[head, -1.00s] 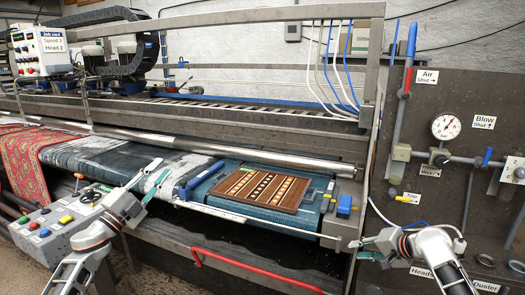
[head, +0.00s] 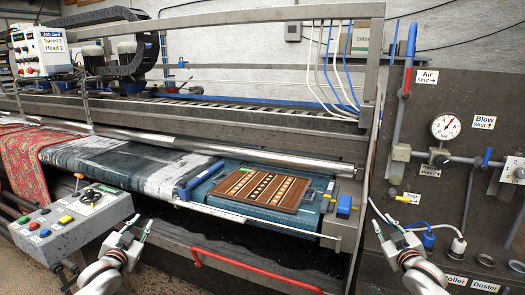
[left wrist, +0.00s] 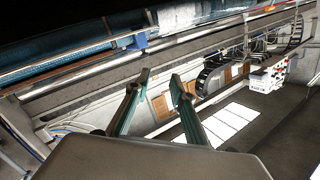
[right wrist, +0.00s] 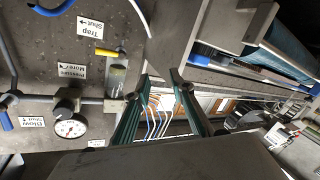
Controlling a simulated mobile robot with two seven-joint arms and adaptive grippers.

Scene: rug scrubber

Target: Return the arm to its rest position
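My left gripper (head: 138,231) is in the lower left of the head view, right of the grey control box, with its fingers apart and nothing between them. Its open fingers also show in the left wrist view (left wrist: 160,85). My right gripper (head: 386,226) is at the lower right of the head view, in front of the dark panel. Its fingers are spread and empty in the right wrist view (right wrist: 161,82). Both grippers are clear of the machine's controls as far as I can see.
A control box (head: 70,222) with coloured buttons and a black knob stands at the left. The right panel (head: 455,130) carries a gauge (head: 445,127), pipes and valves.

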